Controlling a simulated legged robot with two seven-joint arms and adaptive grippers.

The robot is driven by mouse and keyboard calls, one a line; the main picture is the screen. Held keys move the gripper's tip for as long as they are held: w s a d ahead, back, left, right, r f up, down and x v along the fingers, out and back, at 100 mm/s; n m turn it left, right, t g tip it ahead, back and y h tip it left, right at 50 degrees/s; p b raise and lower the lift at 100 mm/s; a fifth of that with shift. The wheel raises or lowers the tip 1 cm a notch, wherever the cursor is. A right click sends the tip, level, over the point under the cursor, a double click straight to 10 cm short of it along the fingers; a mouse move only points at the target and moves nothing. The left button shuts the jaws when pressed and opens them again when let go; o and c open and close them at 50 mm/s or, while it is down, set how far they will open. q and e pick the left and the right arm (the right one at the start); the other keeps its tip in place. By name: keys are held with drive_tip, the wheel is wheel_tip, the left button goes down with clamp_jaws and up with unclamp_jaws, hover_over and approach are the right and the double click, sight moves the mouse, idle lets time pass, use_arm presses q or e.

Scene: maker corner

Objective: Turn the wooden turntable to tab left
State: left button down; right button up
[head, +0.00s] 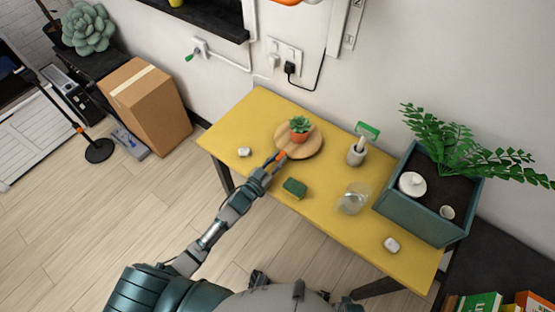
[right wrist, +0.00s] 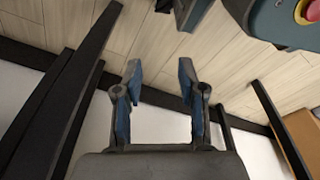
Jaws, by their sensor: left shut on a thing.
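The round wooden turntable (head: 312,147) lies on the yellow table, with a small potted succulent (head: 300,128) standing on it. Its orange tab (head: 281,156) sticks out at the near left of the rim, toward me. My left gripper (head: 273,164) reaches in from the lower left and is shut on the orange tab; its fingers hide part of it. My right gripper (right wrist: 160,77) shows only in the right wrist view. Its two fingers are wide apart, with nothing between them, and floor behind.
A cardboard box (head: 150,107) stands on the floor at left.

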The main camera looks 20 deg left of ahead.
use_arm(q)
drive_tip(key=shift+w+a, duration=0.1)
drive_tip(key=shift+a, duration=0.1)
drive_tip(key=shift+w+a+r+p, duration=0.15)
drive_tip(key=shift+a+p, duration=0.15)
drive_tip(key=shift+a, duration=0.05)
drive_tip(key=shift+w+a, duration=0.1)
drive_tip(key=shift+a, duration=0.15)
drive_tip(key=c, duration=1)
unclamp_jaws()
drive_tip(key=shift+w+a, duration=0.1)
use_arm(e)
drive_tip(key=shift+s+f, duration=0.55)
drive_tip(key=shift+f, duration=0.2)
use_arm(q)
drive_tip(key=shift+a, duration=0.1)
drive_tip(key=v, duration=1.2)
